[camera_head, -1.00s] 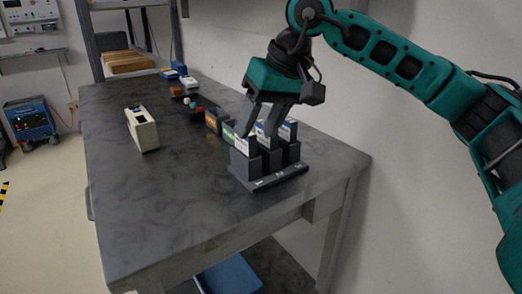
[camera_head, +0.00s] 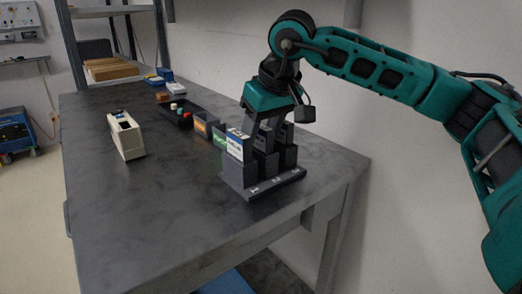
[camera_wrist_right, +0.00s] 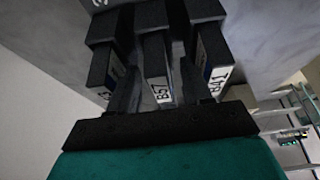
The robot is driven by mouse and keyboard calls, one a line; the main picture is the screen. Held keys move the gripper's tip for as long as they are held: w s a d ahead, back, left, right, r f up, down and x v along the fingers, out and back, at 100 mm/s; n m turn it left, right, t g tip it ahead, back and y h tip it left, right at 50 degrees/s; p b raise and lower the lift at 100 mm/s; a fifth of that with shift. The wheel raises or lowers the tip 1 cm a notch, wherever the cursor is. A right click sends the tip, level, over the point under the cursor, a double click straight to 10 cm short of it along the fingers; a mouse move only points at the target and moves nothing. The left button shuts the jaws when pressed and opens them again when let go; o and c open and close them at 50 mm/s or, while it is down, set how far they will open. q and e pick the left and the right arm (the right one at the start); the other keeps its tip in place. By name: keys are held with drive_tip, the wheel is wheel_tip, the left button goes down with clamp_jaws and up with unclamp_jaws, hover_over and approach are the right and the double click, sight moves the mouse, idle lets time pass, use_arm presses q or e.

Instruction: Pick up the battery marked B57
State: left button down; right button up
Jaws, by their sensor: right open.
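The battery marked B57 (camera_wrist_right: 159,70) stands in the middle slot of a dark three-slot rack (camera_head: 268,189), its label readable in the right wrist view. My right gripper (camera_wrist_right: 159,92) is open, with one finger on each side of B57 and a visible gap to it. In the head view the right gripper (camera_head: 262,125) points down over the middle of the rack, and its fingers hide much of B57. A battery marked B41 (camera_wrist_right: 214,65) stands in one side slot; another battery (camera_wrist_right: 107,70), its label partly hidden, stands in the other. My left gripper is not in view.
The rack stands near the front right edge of a dark table (camera_head: 130,210). Behind it are small coloured boxes (camera_head: 205,125) and a black tray (camera_head: 178,117). A beige device (camera_head: 126,135) stands at the left. The front left tabletop is clear.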

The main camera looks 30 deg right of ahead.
drive_tip(key=shift+c, duration=0.2)
clamp_jaws()
drive_tip(key=shift+r, duration=0.15)
idle(0.3)
